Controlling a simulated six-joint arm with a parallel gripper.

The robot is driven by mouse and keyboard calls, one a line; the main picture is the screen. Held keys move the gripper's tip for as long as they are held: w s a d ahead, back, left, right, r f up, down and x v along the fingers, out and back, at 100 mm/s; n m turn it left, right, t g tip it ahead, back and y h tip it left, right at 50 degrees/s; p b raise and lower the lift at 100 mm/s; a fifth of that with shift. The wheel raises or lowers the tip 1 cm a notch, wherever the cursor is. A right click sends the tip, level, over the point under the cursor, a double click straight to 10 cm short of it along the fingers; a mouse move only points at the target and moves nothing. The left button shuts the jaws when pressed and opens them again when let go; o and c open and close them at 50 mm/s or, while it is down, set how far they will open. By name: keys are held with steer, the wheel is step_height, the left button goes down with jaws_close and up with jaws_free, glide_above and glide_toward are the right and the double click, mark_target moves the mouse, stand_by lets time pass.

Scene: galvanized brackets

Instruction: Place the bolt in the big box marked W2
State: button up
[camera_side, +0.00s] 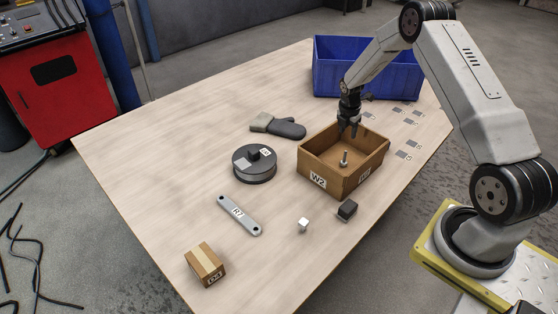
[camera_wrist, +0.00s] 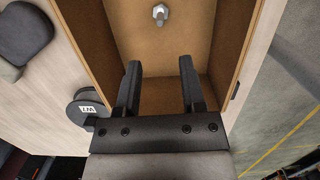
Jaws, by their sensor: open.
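The bolt (camera_side: 344,158) is small and grey and stands inside the big cardboard box marked W2 (camera_side: 317,179). In the wrist view the bolt (camera_wrist: 160,14) shows its hex head against the brown floor of the box (camera_wrist: 231,42). My gripper (camera_side: 347,132) is above the box, toward its back side. The wrist view shows my gripper (camera_wrist: 159,72) open, with nothing between its fingers. The bolt is apart from the fingertips.
A blue bin (camera_side: 335,80) stands at the back.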

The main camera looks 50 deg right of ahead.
steer(key=s+a+r+m+t, duration=0.1)
steer(key=a+r+m, duration=0.35)
steer(key=a, duration=0.35)
steer(key=s+a+r+m, duration=0.1)
steer(key=a+r+m, duration=0.2)
steer(key=a+r, duration=0.4)
steer(key=s+a+r+m+t+y, duration=0.1)
steer(key=s+a+r+m, duration=0.3)
steer(key=s+a+m, duration=0.6)
steer(key=s+a, duration=0.4)
steer(key=shift+s+a+r+t+y, duration=0.15)
steer(key=shift+a+r+t+y, duration=0.05)
steer(key=shift+a+t+y, duration=0.15)
